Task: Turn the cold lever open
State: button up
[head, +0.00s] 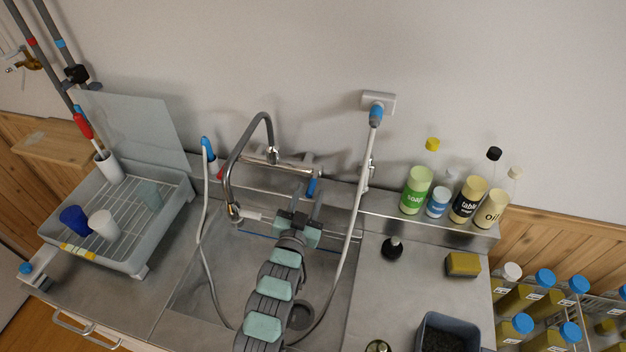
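A chrome mixer tap (270,158) with a tall curved spout is mounted behind the sink. A blue lever (311,187), which looks like the cold one, points down at the right end of its body. A red mark (220,172) shows at the left end. My gripper (307,200) reaches up from the front over the sink, with its two fingers apart just in front of the blue lever. The lever shows between or just behind the fingertips; I cannot tell whether they touch it. Nothing is seen held.
A white hose (356,215) hangs from a wall holder right of my gripper and loops through the sink (215,270). Several bottles (466,200) stand on the right ledge. A dish rack (140,235) is at left. A yellow sponge (463,264) lies at right.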

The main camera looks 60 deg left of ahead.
aim_at(314, 178)
jog(key=x, duration=0.5)
jog(key=shift+w+a, duration=0.25)
jog(key=shift+a, duration=0.05)
jog(key=shift+c, duration=0.5)
grip_shut()
dwell(0.7)
